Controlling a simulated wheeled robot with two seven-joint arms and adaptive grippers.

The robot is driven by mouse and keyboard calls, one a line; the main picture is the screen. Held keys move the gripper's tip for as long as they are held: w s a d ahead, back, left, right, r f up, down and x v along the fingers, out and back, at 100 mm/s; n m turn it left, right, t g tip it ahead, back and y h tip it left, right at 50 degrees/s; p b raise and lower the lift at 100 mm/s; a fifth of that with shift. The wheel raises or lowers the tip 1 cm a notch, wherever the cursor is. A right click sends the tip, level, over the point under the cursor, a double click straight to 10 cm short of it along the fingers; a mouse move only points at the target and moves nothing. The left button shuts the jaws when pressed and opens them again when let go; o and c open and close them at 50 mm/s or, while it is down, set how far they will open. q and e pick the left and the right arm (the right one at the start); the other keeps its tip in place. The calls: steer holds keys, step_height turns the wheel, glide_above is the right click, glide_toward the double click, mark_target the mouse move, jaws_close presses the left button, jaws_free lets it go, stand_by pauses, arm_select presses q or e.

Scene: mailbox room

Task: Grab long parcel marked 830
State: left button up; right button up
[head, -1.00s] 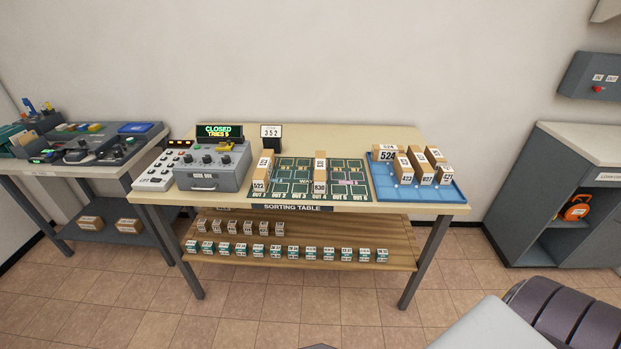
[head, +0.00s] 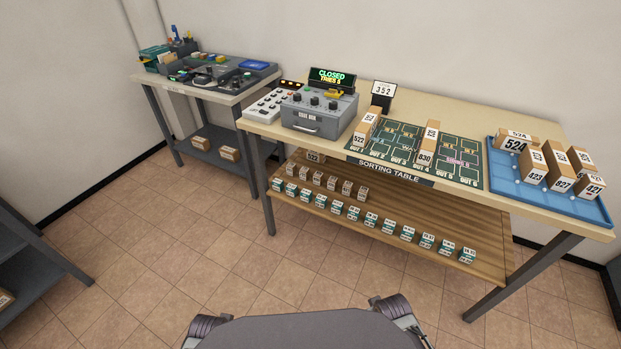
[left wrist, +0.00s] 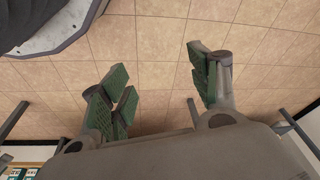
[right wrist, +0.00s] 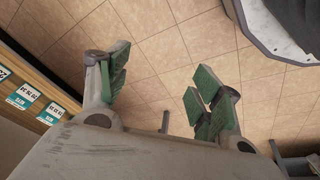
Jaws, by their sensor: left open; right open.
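The long parcel marked 830 (head: 428,146) is a brown box with a white label. It lies on the green sorting mat (head: 458,161) on the sorting table, right of the middle. Another long parcel marked 522 (head: 366,127) lies on the mat's left edge. My left gripper (left wrist: 158,92) is open and empty above the tiled floor in the left wrist view. My right gripper (right wrist: 160,92) is open and empty in the right wrist view, with the table's lower shelf at that view's left edge. Neither gripper's fingers show in the head view.
A blue tray (head: 503,188) at the table's right end holds several parcels. Small labelled boxes line the wooden lower shelf (head: 480,233). The tiled floor (head: 190,240) in front is clear.

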steer(key=w+r+n+t+b, duration=0.1)
steer(key=w+r+n+b, duration=0.2)
steer(key=r, duration=0.5)
arm_select(q)
steer(key=w+b+v, duration=0.1)
steer(key=v, duration=0.4)
arm_select(e)
steer(key=n+t+h+b, duration=0.1)
steer(key=n+t+h, duration=0.9)
steer(key=n, duration=1.4)
glide_toward(428, 151)
steer(key=w+d+t, duration=0.1)
steer(key=w+d, duration=0.1)
arm_select(q)
steer(key=s+d+f, duration=0.1)
steer(key=f, duration=0.6)
steer(key=s+d+f+g, duration=0.1)
steer(key=s+f, duration=0.1)
steer(key=f, duration=0.5)
steer(key=shift+d, duration=0.3)
arm_select(e)
steer(key=shift+s+f+y, duration=0.15)
steer(key=shift+f+y, duration=0.15)
steer(key=shift+f, duration=0.05)
arm_select(q)
steer(key=shift+s, duration=0.1)
arm_select(e)
steer(key=shift+d, duration=0.1)
